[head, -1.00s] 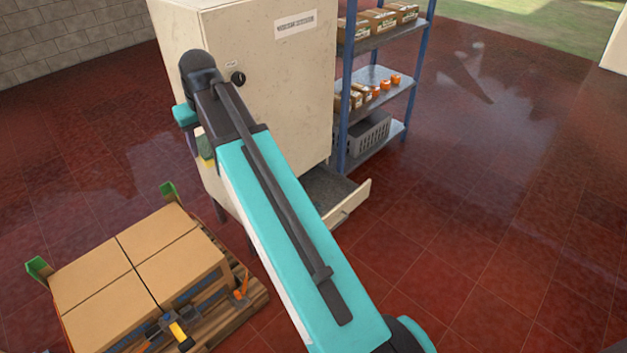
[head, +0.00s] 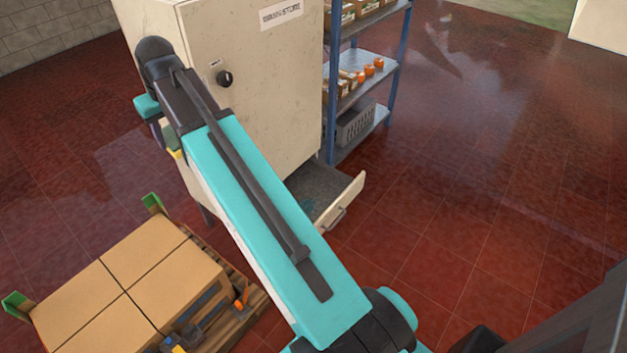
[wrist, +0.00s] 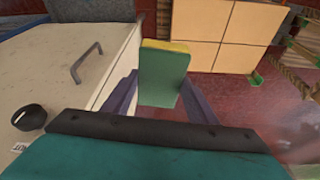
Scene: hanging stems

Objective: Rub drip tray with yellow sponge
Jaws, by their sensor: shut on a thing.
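The yellow sponge (wrist: 163,75) has a yellow edge and a green face, and it is held between the two fingers of my gripper (wrist: 163,98) in the wrist view. In the head view a little of the sponge (head: 176,153) shows left of my arm, with the gripper mostly hidden behind the arm. The drip tray (head: 325,190) appears to be the grey pull-out tray with a cream front, open at the foot of the cream cabinet (head: 265,95). My arm covers part of it. The sponge is apart from the tray, higher and to its left.
A pallet with cardboard boxes (head: 130,285) stands at the lower left. Blue shelving (head: 360,70) with boxes, orange items and a grey basket stands right of the cabinet. The red tiled floor on the right is open. The cabinet has a black knob (head: 224,78).

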